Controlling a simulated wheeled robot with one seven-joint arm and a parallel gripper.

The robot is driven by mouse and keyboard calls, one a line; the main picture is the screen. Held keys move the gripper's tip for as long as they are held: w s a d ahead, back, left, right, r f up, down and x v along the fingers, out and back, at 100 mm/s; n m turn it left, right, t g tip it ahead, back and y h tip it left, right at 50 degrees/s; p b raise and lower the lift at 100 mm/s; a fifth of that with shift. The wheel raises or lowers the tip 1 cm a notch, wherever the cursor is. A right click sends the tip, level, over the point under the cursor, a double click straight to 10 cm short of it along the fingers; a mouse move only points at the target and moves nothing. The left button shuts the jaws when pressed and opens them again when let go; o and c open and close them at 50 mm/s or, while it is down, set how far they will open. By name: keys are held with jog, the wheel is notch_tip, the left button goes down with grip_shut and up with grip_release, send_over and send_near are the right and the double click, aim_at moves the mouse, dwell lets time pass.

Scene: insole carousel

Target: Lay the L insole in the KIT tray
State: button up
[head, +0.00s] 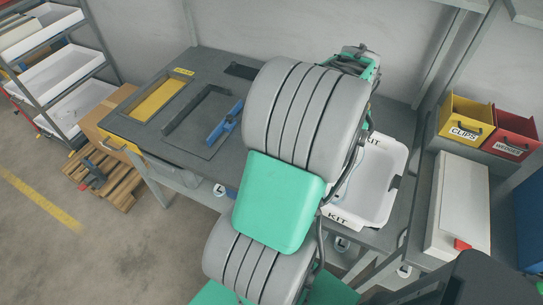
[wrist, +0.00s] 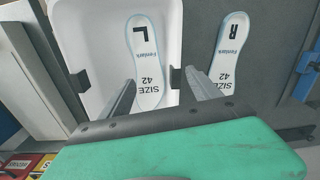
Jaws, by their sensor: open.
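The white KIT tray (head: 400,160) stands on the grey bench in the head view, partly hidden by my arm. In the wrist view the tray (wrist: 78,45) is at the upper left. The white L insole (wrist: 148,60), printed "L" and "SIZE 42", lies within the tray's outline, near its right side. My gripper (wrist: 159,76) is open. Its two fingers are apart, one on each side of the insole's lower part, and I see no clear grip. The gripper is hidden behind my arm in the head view. The R insole (wrist: 229,52) lies on grey surface right of the tray.
Yellow CLIPS (head: 466,118) and red WEDGES (head: 515,132) bins stand at the right. A white box (head: 462,205) is in front of them. Shelves and a pallet (head: 103,178) stand at the left.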

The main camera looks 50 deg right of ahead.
jog(key=w+a+r+n+t+h, duration=0.1)
jog(key=w+a+r+n, duration=0.2)
jog(key=w+a, duration=0.5)
jog(key=w+a+r+n, duration=0.2)
jog(key=w+a+n, duration=0.1)
jog(key=w+a, duration=0.55)
jog(key=w+a+n+t, duration=0.1)
jog(key=a+n, duration=0.1)
jog(key=a, duration=0.6)
jog(key=w+a+r+n+t, duration=0.1)
jog(key=a+n, duration=0.2)
jog(key=a, duration=0.5)
jog(key=w+a+r+n+y, duration=0.1)
jog(key=w+a+n, duration=0.1)
jog(key=a, duration=0.6)
jog(key=shift+a+n+t, duration=0.2)
jog(key=shift+n+t, duration=0.2)
jog(key=shift+n, duration=0.2)
jog(key=shift+w+d+r, duration=0.1)
jog(key=shift+d, duration=0.05)
